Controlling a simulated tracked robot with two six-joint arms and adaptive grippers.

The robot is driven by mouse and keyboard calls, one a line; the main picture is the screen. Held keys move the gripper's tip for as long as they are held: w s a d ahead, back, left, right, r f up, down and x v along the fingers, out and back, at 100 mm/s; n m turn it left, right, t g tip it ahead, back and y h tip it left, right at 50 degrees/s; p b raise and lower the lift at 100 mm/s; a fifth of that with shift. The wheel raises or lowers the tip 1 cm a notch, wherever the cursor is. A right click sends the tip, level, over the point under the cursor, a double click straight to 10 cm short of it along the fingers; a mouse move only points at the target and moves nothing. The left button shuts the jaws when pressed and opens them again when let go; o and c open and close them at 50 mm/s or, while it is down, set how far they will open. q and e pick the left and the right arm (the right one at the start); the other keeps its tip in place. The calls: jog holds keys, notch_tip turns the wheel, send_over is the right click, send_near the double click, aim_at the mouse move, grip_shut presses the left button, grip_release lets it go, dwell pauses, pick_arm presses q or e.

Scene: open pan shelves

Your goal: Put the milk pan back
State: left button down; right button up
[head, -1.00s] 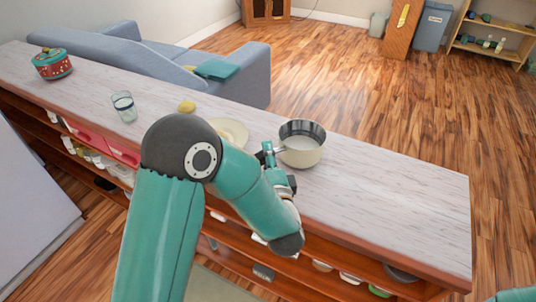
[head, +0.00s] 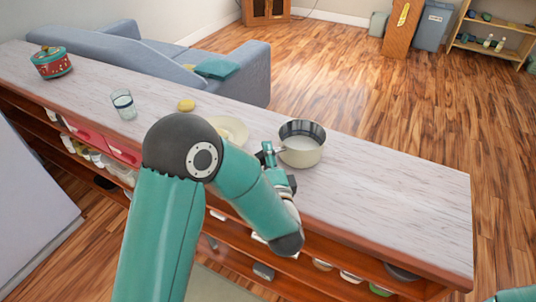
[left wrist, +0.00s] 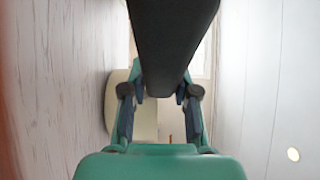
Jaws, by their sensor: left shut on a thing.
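The milk pan (head: 301,153) is cream outside with a bare metal inside. It looks upright, on or just above the pale countertop (head: 390,195); I cannot tell if it touches. My left gripper (head: 268,156) is at the pan's left side and shut on its handle, which the fingers largely hide. In the left wrist view, the fingers (left wrist: 160,100) have part of the cream pan (left wrist: 121,106) behind them, and a dark bar in front covers much of the grip. My right gripper is out of view.
A plate (head: 231,129), yellow item (head: 186,106), glass (head: 123,105) and red-and-teal lidded pot (head: 52,62) stand on the counter to the left. Open wooden shelves below the counter hold several dishes. The counter right of the pan is clear. A blue sofa (head: 240,72) stands behind.

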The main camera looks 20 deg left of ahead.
pick_arm(q)
jog(key=shift+f, duration=0.25)
dwell(0.3)
jog(key=c, duration=0.8)
grip_release()
jog(key=shift+f, duration=0.15)
jog(key=shift+s+d, duration=0.1)
jog(key=shift+b+v, duration=0.5)
jog(key=shift+v, duration=3.4)
jog(key=shift+s, duration=0.1)
